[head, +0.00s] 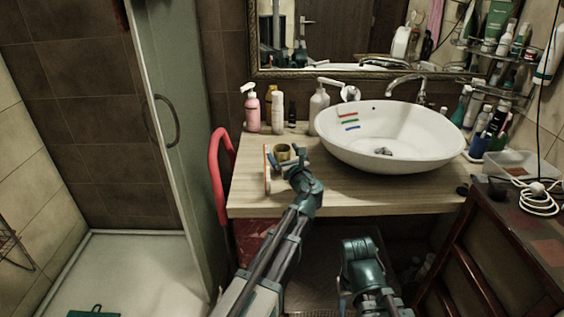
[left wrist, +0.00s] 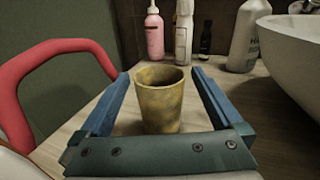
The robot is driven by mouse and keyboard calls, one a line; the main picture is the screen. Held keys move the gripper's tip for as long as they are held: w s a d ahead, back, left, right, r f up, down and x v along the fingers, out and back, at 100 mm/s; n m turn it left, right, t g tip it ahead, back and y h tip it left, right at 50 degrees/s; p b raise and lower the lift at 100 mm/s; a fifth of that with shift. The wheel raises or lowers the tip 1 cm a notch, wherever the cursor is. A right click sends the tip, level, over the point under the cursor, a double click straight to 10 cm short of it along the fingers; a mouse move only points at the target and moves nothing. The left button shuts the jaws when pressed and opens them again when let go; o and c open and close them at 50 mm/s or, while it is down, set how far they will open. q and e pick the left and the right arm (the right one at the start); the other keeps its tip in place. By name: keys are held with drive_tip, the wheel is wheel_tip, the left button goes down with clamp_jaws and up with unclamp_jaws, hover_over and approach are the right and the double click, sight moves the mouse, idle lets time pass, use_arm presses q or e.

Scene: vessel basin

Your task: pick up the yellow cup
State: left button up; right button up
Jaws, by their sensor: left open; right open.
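The yellow cup (left wrist: 160,103) stands upright on the wooden counter, mottled yellow-brown with a dark inside. In the left wrist view it is between the two blue fingers of my left gripper (left wrist: 158,100), with a gap on each side. In the head view the cup (head: 283,152) shows at the counter's left part, its lower side hidden by my left gripper (head: 282,165). The left gripper is open around the cup. My right gripper (head: 360,250) is low in front of the counter, away from the cup; its fingertips are hard to make out.
A white basin (head: 345,150) stands right of the cup. Behind it are a pink bottle (head: 252,112), a white bottle (head: 278,113) and a soap dispenser (head: 318,102). A red chair back (head: 216,170) rises at the counter's left edge. The counter front (head: 390,196) is mostly clear.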

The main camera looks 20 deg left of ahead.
use_arm(q)
drive_tip(key=shift+w+a, duration=0.3)
drive_tip(key=shift+w, duration=0.15)
drive_tip(key=c, duration=1.3)
drive_tip(key=shift+r, duration=0.15)
use_arm(e)
drive_tip(key=shift+r, duration=0.15)
